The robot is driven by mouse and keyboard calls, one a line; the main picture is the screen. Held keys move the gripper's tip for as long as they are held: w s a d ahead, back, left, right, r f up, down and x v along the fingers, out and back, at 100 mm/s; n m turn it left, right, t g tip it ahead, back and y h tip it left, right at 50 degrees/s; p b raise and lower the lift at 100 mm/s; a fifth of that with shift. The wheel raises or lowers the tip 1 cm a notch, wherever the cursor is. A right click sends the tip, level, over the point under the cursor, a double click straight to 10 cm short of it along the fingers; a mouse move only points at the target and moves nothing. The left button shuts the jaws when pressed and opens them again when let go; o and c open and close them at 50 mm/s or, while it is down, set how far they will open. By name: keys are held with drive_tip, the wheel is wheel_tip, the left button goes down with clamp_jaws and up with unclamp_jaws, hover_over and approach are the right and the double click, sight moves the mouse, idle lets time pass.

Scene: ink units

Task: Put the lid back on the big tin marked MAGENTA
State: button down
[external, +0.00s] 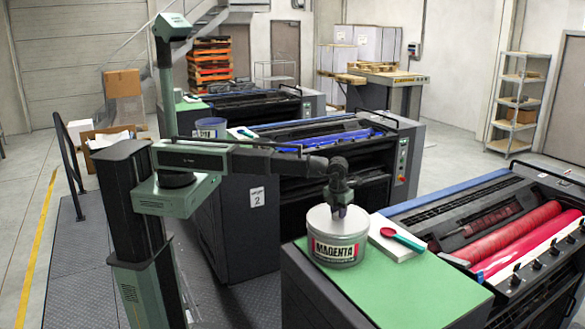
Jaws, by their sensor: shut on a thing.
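The big tin (336,251) marked MAGENTA stands upright on the green top of the nearest ink unit. A pale grey round lid (320,219) is at the top of the tin, level and lined up with its rim. I cannot tell whether it is fully seated or a hair above. My gripper (341,210) points straight down at the middle of the lid and is shut on it. The fingertips are small and dark, and the part they grip is mostly hidden.
The green top (400,290) is clear in front. Another tin (210,128) stands on the unit behind.

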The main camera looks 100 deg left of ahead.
drive_tip(key=shift+c, duration=1.9)
unclamp_jaws()
wheel_tip(320, 180, up, 7)
drive_tip(key=p, duration=0.7)
clamp_jaws()
